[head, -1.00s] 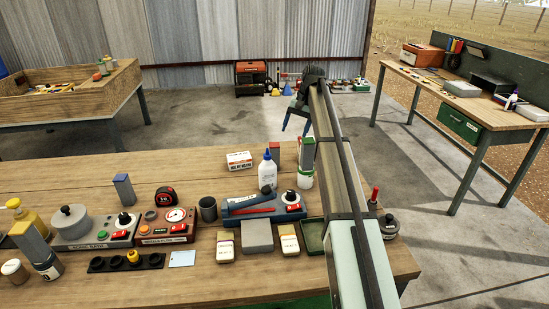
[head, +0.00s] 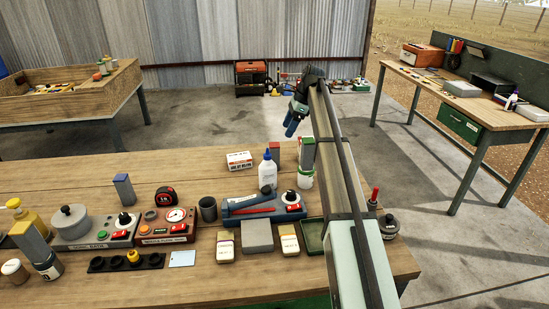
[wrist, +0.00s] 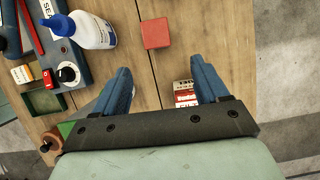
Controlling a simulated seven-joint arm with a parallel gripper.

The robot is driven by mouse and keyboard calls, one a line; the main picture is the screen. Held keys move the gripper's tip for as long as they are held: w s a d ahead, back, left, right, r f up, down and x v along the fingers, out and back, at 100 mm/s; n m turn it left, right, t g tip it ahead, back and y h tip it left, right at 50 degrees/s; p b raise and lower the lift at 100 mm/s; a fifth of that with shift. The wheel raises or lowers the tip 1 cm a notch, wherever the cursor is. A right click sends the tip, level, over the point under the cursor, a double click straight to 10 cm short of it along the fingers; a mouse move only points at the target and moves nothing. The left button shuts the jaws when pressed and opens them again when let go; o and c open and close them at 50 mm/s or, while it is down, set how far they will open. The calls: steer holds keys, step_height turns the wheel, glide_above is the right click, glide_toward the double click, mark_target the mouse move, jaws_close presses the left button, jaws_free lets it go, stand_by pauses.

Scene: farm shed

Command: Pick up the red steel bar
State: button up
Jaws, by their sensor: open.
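The bar's lower part is hidden.
A white and blue bottle (wrist: 85,30) stands close left of the bar. A blue tool base (head: 262,208) with a red strip is in front of it. A small red and white box (wrist: 185,93) shows between my fingers. Bare bench lies around the bar's right in the wrist view.

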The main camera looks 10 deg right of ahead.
mark_target(274, 154)
steer(key=shift+a+x, duration=0.1)
steer(key=shift+x, duration=3.3)
steer(key=shift+a+x, duration=0.15)
steer(key=shift+x, duration=3.3)
steer(key=shift+s+r, duration=0.1)
steer(key=shift+r, duration=0.05)
steer(key=shift+c, duration=0.4)
steer(key=c, duration=1.2)
steer(key=shift+o, duration=0.2)
steer(key=shift+r, duration=0.1)
